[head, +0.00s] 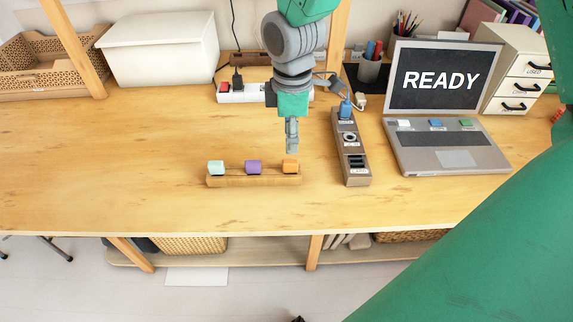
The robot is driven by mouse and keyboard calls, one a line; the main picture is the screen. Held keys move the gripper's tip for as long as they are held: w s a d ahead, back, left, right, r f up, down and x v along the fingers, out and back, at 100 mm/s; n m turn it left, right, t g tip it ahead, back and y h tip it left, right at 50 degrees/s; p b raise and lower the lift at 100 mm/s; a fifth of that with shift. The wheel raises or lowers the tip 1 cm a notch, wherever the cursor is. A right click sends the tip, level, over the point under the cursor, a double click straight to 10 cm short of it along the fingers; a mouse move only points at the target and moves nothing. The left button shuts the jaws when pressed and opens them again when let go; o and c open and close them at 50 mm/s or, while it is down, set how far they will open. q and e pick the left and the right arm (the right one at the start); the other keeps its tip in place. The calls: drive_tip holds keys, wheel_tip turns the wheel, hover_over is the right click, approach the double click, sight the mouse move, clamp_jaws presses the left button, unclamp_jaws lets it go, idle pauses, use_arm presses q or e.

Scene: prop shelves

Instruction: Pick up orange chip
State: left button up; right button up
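The orange chip (290,166) stands at the right end of a small wooden rack (253,181) on the table. A purple chip (253,167) is in the middle of the rack and a light teal chip (216,167) is at its left end. My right gripper (291,150) points down, with its fingertips just above and behind the orange chip in the picture. The fingers look narrow and close together, and I cannot tell whether they are open or shut. No chip is seen held. My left gripper is not in view.
A grey-brown socket panel (351,150) with a blue plug (346,109) stands right of the rack. A laptop (447,147) reading READY is further right. A power strip (238,94) and a white box (160,48) are at the back. The table left of the rack is clear.

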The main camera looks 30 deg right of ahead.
sight(290, 161)
drive_tip(key=f, duration=0.4)
drive_tip(key=shift+w+d, duration=0.2)
drive_tip(key=shift+d, duration=0.1)
drive_tip(key=f, duration=0.2)
drive_tip(key=f+b, duration=0.1)
drive_tip(key=f, duration=0.2)
drive_tip(key=shift+w+a, duration=0.15)
drive_tip(key=shift+a, duration=0.05)
drive_tip(key=shift+r, duration=0.1)
drive_tip(key=c, duration=0.9)
